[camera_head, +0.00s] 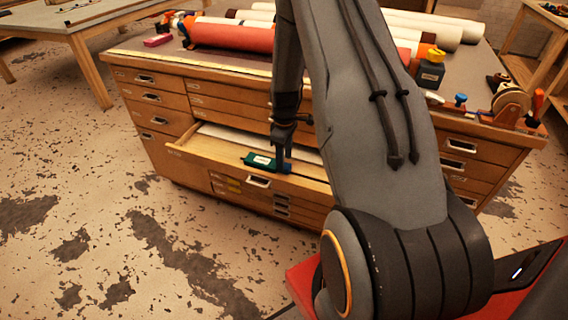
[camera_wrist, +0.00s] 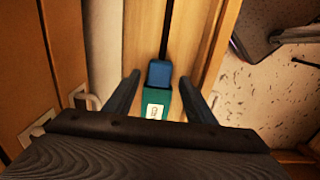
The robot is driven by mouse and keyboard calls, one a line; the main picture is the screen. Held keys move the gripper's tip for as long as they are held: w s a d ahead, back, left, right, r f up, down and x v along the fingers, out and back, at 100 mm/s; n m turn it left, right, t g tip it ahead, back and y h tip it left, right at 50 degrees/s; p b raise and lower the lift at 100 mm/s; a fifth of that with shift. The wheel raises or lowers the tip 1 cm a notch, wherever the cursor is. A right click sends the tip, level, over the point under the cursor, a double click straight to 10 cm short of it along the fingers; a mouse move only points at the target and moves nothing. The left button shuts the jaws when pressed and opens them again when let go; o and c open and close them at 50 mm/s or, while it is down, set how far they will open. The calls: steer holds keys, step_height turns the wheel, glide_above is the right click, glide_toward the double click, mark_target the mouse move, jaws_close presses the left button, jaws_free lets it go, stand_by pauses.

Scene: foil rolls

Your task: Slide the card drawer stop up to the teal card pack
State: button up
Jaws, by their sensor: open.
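The teal card pack (camera_head: 259,161) lies in an open wooden drawer (camera_head: 190,147); its white label faces up. In the wrist view the teal pack (camera_wrist: 152,107) is below a blue block (camera_wrist: 159,73), which looks like the card drawer stop. The two look close together; I cannot tell whether they touch. A dark rail (camera_wrist: 167,25) runs on from the block. My gripper (camera_head: 282,163) reaches down into the drawer beside the pack. In the wrist view its open fingers (camera_wrist: 163,75) stand either side of the block, with a gap on each side.
The drawer belongs to a wide wooden cabinet (camera_head: 160,115). The worn floor (camera_head: 90,200) in front is clear.

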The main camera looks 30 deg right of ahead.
steer(key=shift+r+b, duration=0.35)
steer(key=shift+r, duration=2.25)
steer(key=shift+a+r, duration=0.15)
steer(key=shift+r, duration=0.05)
steer(key=s+a+r+m, duration=0.3)
steer(key=s+a+r, duration=0.5)
steer(key=s, duration=0.3)
steer(key=s+a+r+m, duration=0.4)
steer(key=s+a+r, duration=0.4)
steer(key=s+a, duration=0.3)
steer(key=shift+s+a+m, duration=0.2)
steer(key=shift+s+m, duration=0.1)
